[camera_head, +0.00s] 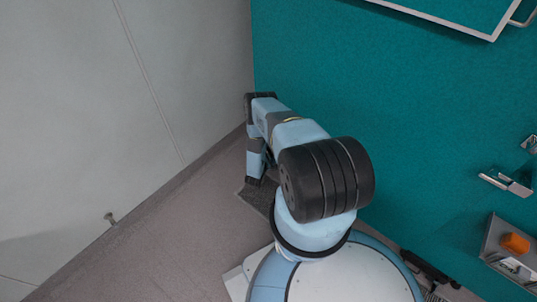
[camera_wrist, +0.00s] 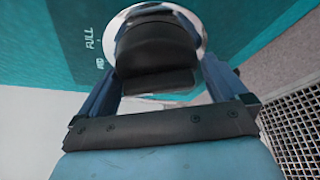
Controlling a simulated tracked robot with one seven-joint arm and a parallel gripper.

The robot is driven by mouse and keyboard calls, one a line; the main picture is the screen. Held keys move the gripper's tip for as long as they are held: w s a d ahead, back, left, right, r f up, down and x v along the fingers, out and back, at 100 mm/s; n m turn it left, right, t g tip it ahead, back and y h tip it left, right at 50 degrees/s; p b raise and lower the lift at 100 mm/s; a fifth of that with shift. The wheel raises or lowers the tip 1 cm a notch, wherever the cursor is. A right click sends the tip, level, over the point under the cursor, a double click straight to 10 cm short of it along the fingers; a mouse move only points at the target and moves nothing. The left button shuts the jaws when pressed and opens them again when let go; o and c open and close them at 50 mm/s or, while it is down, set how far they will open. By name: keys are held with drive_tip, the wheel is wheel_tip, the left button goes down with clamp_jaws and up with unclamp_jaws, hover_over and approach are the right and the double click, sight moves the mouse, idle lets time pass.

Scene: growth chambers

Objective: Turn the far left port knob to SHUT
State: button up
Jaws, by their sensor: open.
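In the wrist view, a black port knob (camera_wrist: 155,48) with a bright metal ring around it sits on a teal panel. The word FULL shows on the panel to the knob's left, with a smaller mark below it that I cannot read clearly. My gripper (camera_wrist: 160,78) is open, with one blue finger on each side of the knob's lower part. I cannot tell whether either finger touches the knob. In the head view, my bent arm is close to the teal wall; the knob is hidden there, and my gripper cannot be made out.
The teal wall (camera_head: 430,110) meets a pale grey wall (camera_head: 90,110) at a corner left of my arm. A grey holder (camera_head: 490,255) with an orange item (camera_head: 515,243) is at the right. A metal grating (camera_wrist: 295,125) lies right of my gripper. Floor at left is clear.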

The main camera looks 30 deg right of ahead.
drive_tip(key=shift+c, duration=0.4)
drive_tip(key=c, duration=0.6)
drive_tip(key=shift+a, duration=0.35)
drive_tip(key=shift+c, duration=0.4)
drive_tip(key=shift+d, duration=0.3)
drive_tip(key=shift+d+n+g, duration=0.15)
drive_tip(key=shift+n+g, duration=0.65)
drive_tip(key=shift+n, duration=0.5)
drive_tip(key=n+g, duration=0.2)
drive_tip(key=n, duration=0.1)
drive_tip(key=shift+s, duration=0.1)
drive_tip(key=shift+s+n+g, duration=0.1)
drive_tip(key=shift+n+g, duration=0.9)
drive_tip(key=shift+n, duration=0.4)
